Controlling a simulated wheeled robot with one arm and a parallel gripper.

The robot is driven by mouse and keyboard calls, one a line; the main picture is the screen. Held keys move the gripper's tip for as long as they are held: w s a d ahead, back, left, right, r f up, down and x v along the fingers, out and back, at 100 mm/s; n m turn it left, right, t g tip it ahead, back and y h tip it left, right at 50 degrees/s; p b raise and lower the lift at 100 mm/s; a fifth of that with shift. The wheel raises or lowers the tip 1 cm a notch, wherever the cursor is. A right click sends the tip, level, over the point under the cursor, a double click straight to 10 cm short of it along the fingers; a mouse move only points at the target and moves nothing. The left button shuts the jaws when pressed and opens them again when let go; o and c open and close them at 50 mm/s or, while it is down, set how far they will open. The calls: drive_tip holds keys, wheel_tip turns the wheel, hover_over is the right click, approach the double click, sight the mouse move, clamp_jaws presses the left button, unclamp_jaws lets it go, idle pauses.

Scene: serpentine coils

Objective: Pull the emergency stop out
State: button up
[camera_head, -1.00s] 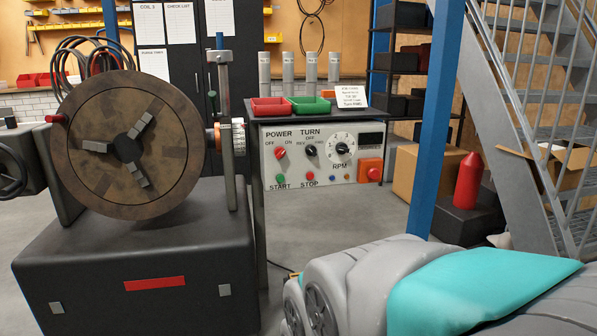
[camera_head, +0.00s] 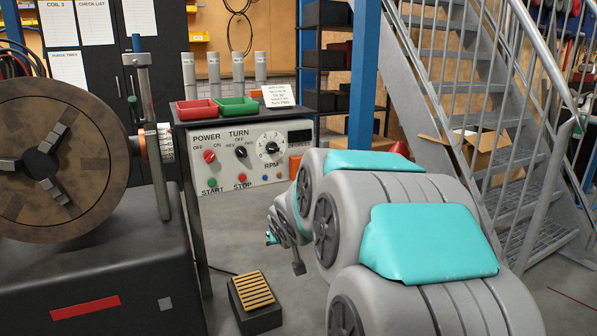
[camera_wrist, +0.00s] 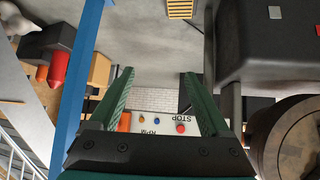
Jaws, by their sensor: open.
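The emergency stop's orange box (camera_head: 295,165) is at the right end of the control panel (camera_head: 225,188). In the head view my arm covers most of it, and its red button is hidden. In the wrist view, which is upside down, the orange box (camera_wrist: 124,121) shows low between the fingers, near the left one. My gripper (camera_wrist: 159,76) has its two green fingers spread apart with nothing between them. The panel lies beyond them, apart from the fingers. The red STOP button (camera_head: 242,178) is further left on the panel.
The lathe-like machine with a round chuck (camera_head: 50,160) stands left of the panel. Red (camera_head: 197,110) and green (camera_head: 236,105) trays sit above the panel. A slatted pedal (camera_head: 256,300) is on the floor below. A blue post (camera_head: 364,75) and stairs (camera_head: 490,120) are to the right.

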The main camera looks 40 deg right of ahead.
drive_tip(key=w+d+r+t, duration=0.4)
drive_tip(key=w+d+t, duration=0.1)
drive_tip(key=d, duration=0.5)
drive_tip(key=w+d+r+t, duration=0.4)
drive_tip(key=w+d, duration=0.1)
drive_tip(key=d, duration=0.4)
drive_tip(key=p+x, duration=0.1)
drive_tip(key=x, duration=0.6)
drive_tip(key=shift+m, duration=0.3)
drive_tip(key=shift+d+r, duration=0.1)
drive_tip(key=shift+r, duration=0.05)
drive_tip(key=shift+c, duration=0.2)
clamp_jaws()
